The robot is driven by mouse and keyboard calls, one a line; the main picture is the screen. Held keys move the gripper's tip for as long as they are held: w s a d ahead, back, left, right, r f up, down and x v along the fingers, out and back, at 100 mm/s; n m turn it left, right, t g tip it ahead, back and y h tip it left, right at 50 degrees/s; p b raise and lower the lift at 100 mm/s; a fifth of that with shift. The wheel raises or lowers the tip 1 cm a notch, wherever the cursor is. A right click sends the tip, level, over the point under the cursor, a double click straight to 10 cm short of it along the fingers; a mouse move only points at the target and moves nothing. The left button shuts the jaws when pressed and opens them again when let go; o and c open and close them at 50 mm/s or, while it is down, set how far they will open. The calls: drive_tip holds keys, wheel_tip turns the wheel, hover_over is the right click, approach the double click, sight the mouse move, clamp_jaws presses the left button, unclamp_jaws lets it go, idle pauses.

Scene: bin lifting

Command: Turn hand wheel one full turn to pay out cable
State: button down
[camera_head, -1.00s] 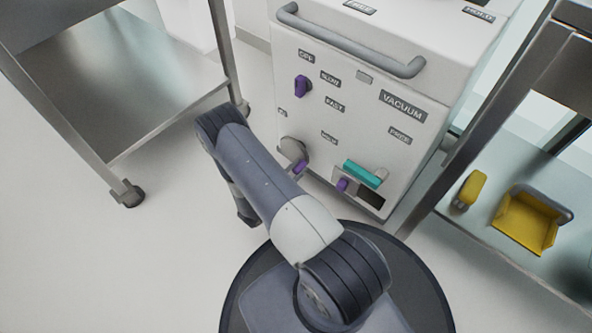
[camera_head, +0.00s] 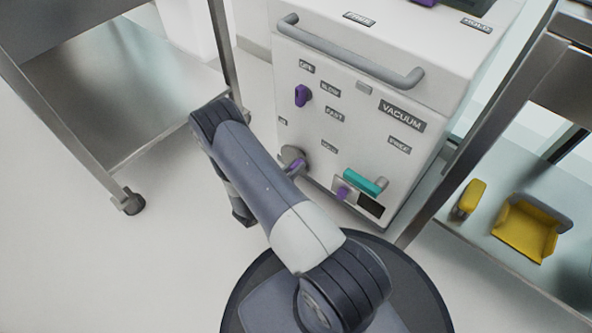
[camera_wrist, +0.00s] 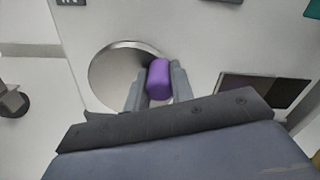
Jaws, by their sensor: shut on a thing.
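The hand wheel is a round grey metal disc (camera_head: 292,154) low on the front of a white cabinet. Its purple handle (camera_head: 297,167) shows just beyond my arm, at the disc's lower right. In the wrist view the disc (camera_wrist: 112,75) is partly covered by my gripper. The purple handle (camera_wrist: 159,75) stands at the disc's right side there. My gripper (camera_wrist: 157,88) is shut on this handle, one grey finger on each side. No cable is visible.
The white cabinet (camera_head: 355,120) has a grey top bar (camera_head: 350,55), a purple knob (camera_head: 301,95), a teal handle (camera_head: 362,182) and another purple knob (camera_head: 343,192). A metal cart (camera_head: 150,110) stands left. A shelf with yellow bins (camera_head: 525,230) stands right. Floor at left is clear.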

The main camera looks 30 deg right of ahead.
drive_tip(key=shift+w+a+r+n, duration=0.1)
drive_tip(key=shift+w+r+n, duration=0.15)
drive_tip(key=shift+n, duration=0.5)
drive_tip(key=shift+w+a+r+n, duration=0.1)
drive_tip(key=shift+w+r+n, duration=0.15)
drive_tip(key=shift+n, duration=0.5)
drive_tip(key=c, duration=1.2)
unclamp_jaws()
drive_tip(key=p+v, duration=0.3)
drive_tip(key=v, duration=0.7)
drive_tip(key=shift+a, duration=0.4)
drive_tip(key=shift+s, duration=0.1)
